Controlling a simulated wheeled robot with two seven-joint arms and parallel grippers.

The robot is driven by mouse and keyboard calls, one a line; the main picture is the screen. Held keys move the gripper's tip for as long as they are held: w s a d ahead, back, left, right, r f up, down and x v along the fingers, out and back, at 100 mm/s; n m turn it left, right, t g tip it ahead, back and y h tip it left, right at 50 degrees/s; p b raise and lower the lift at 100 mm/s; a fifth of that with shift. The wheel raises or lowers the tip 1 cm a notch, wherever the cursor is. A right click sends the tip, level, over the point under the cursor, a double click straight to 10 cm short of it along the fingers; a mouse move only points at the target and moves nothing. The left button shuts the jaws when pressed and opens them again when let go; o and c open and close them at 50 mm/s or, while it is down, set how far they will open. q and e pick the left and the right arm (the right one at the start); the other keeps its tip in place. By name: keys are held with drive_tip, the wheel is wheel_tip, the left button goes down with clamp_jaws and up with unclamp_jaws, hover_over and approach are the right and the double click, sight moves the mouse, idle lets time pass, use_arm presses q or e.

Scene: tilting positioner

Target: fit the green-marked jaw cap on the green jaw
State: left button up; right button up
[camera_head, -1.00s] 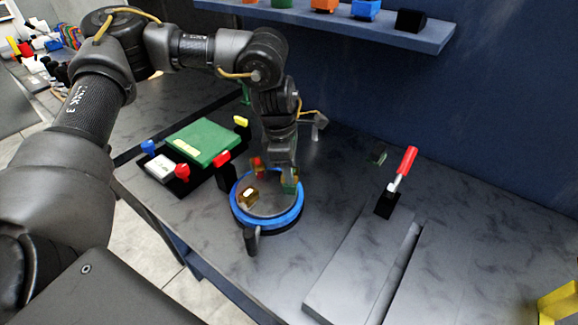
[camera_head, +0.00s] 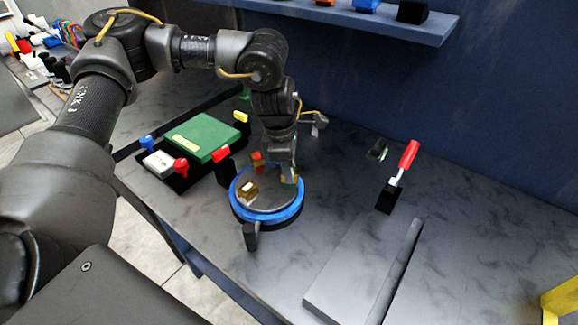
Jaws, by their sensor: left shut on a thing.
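The round positioner (camera_head: 268,215) has a blue rim and a grey disc on the table. On the disc, a brass-coloured jaw (camera_head: 246,191) stands at the left and a red-marked jaw (camera_head: 257,159) at the back. My left gripper (camera_head: 287,176) reaches down over the right side of the disc. It is shut on a small piece with green on it (camera_head: 289,179), probably the jaw cap, at the disc's right edge. The fingers hide most of it, and I cannot tell whether it is seated on the green jaw. My right gripper is not in view.
A red-handled clamp (camera_head: 407,156) stands to the right, behind a grey plate (camera_head: 365,265). A shelf (camera_head: 440,27) holds blocks on the wall. The right of the table is mostly clear.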

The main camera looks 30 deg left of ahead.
use_arm(q)
drive_tip(key=shift+f, duration=0.5)
drive_tip(key=o, duration=1.1)
drive_tip(key=shift+o, duration=0.3)
drive_tip(key=o, duration=0.4)
drive_tip(key=shift+r, duration=0.1)
drive_tip(key=shift+s+a+r+p, duration=0.1)
drive_tip(key=shift+r+p, duration=1.1)
drive_tip(key=shift+r, duration=0.5)
drive_tip(key=shift+s+a+r+p, duration=0.1)
drive_tip(key=shift+r+p, duration=1.05)
drive_tip(key=shift+r, duration=0.55)
